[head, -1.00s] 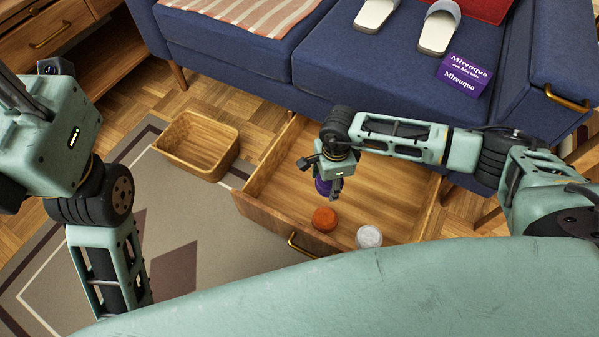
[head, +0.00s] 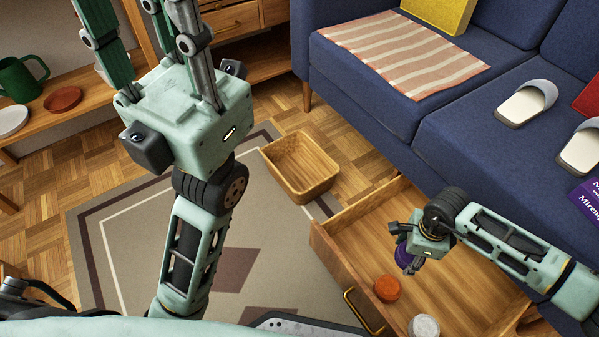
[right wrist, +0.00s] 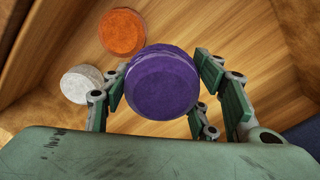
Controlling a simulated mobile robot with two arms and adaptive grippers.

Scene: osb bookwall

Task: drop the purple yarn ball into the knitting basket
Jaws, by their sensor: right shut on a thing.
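The purple yarn ball (head: 402,257) is mostly hidden by my right gripper (head: 412,264) in the head view. The right wrist view shows the ball (right wrist: 160,85) between the fingers, and the gripper is shut on it. It is over the open drawer, near the orange ball. A light wooden basket (head: 287,181), which looks empty, stands on the floor left of the drawer. My left gripper (head: 130,25) is at the upper left, its fingers apart and pointing up, with the tips cut off by the frame edge. I see nothing between them.
The open drawer (head: 335,262) under the blue sofa (head: 375,115) holds an orange ball (head: 387,289) and a white ball (head: 424,327). Its left wall stands between the ball and the basket. A grey rug (head: 120,245) lies left. A shelf (head: 60,110) with dishes is at far left.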

